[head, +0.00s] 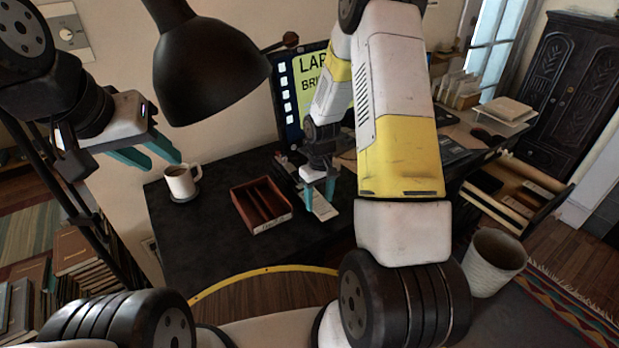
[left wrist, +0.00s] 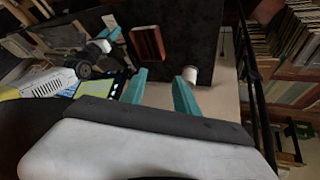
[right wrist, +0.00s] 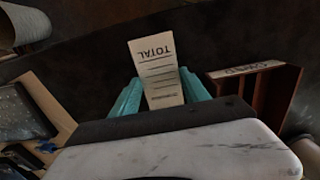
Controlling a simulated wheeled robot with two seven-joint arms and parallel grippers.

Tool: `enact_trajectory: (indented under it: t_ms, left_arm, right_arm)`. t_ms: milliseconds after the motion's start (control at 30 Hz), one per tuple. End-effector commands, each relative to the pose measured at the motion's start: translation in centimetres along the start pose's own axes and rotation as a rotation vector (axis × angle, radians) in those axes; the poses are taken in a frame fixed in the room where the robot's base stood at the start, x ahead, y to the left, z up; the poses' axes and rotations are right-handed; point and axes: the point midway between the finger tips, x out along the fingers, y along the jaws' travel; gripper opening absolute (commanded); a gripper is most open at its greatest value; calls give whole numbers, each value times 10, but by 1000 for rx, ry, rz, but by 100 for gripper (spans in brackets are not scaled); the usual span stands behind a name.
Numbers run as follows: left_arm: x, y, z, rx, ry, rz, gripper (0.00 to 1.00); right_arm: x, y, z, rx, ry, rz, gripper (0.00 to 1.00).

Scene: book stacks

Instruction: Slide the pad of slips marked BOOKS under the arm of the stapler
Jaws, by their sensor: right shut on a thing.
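In the right wrist view, a cream pad of slips (right wrist: 157,72) lies between the teal fingers of my right gripper (right wrist: 160,97), which is shut on it. Its printed heading reads TOTAL, with lines below; I cannot read BOOKS on it. In the head view the pad (head: 323,208) is at the fingertips of my right gripper (head: 320,190), low over the black desk. Dark items (head: 287,168) lie behind that gripper; I cannot tell whether one is the stapler. My left gripper (head: 150,153) is open and empty, raised left of the desk; its fingers also stand apart in the left wrist view (left wrist: 160,92).
A red-brown divided tray (head: 283,222) stands left of the pad. A white mug (head: 181,182) stands on a coaster at the desk's left. A black lamp (head: 205,70) hangs above. A monitor (head: 289,95) stands behind. An open drawer (head: 505,210) and white basket (head: 495,262) are at right.

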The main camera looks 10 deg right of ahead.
Motion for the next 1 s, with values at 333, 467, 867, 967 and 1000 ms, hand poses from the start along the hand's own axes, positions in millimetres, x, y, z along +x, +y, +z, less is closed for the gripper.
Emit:
enact_trajectory:
  t_ms: [333,467,867,967,1000]
  left_arm:
    - [0,0,0,0,0,0,36]
    - [0,0,0,0,0,0,36]
    - [0,0,0,0,0,0,36]
    - [0,0,0,0,0,0,36]
    - [0,0,0,0,0,0,36]
  right_arm:
    - [0,0,-22,-1,1,0,16]
    - [0,0,-30,-1,3,0,16]
    - [1,0,-49,0,1,0,16]
    - [1,0,-51,0,1,0,16]
    - [1,0,-51,0,1,0,16]
